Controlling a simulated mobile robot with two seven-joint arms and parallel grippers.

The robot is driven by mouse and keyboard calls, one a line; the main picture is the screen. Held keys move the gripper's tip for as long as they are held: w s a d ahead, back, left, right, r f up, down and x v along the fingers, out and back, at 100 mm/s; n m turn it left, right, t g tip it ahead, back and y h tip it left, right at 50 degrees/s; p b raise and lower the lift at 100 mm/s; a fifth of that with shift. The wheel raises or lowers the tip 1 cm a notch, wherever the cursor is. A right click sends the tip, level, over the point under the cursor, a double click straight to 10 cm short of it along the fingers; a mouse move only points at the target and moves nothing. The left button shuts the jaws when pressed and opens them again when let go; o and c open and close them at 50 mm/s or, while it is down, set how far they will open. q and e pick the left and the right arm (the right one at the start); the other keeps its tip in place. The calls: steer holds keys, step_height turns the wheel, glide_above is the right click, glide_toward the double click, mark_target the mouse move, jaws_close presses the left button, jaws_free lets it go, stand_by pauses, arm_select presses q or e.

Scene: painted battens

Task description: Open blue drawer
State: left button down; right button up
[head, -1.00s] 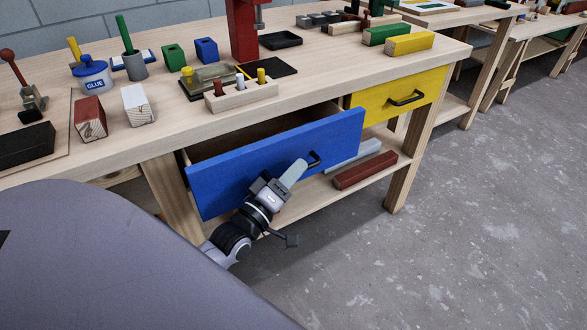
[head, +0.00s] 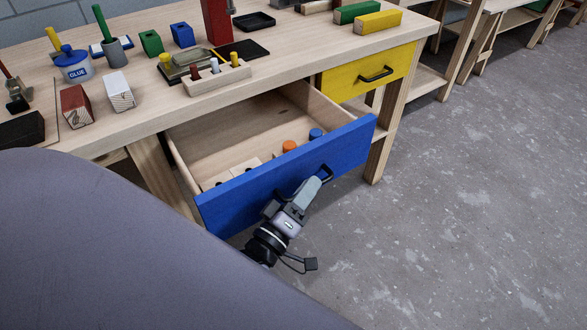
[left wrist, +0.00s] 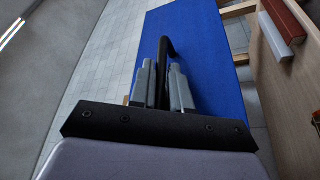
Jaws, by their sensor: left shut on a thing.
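The blue drawer (head: 253,198) stands pulled well out of the workbench, and its inside shows from above. Its black handle (head: 326,174) is on the front panel, right of the middle. My left gripper (head: 317,182) is shut on this handle. In the left wrist view the gripper's two fingers (left wrist: 162,88) stand on either side of the black handle (left wrist: 164,52), in front of the blue panel (left wrist: 205,50). My right gripper does not show.
Inside the drawer are an orange-topped piece (head: 289,146), a blue-topped piece (head: 316,134) and pale blocks (head: 216,180). A closed yellow drawer (head: 366,72) sits to the right. The bench top (head: 170,100) holds blocks, a glue pot and tools. The grey floor (head: 440,200) at right is clear.

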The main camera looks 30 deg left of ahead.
arm_select(q)
steer(key=shift+s+d, duration=0.35)
steer(key=shift+d, duration=0.4)
steer(key=shift+s+d, duration=0.3)
steer(key=shift+d, duration=0.45)
steer(key=c, duration=1.4)
jaws_free()
steer(key=shift+c, duration=0.2)
steer(key=shift+p, duration=0.3)
steer(key=v, duration=0.7)
steer(key=shift+p, duration=0.45)
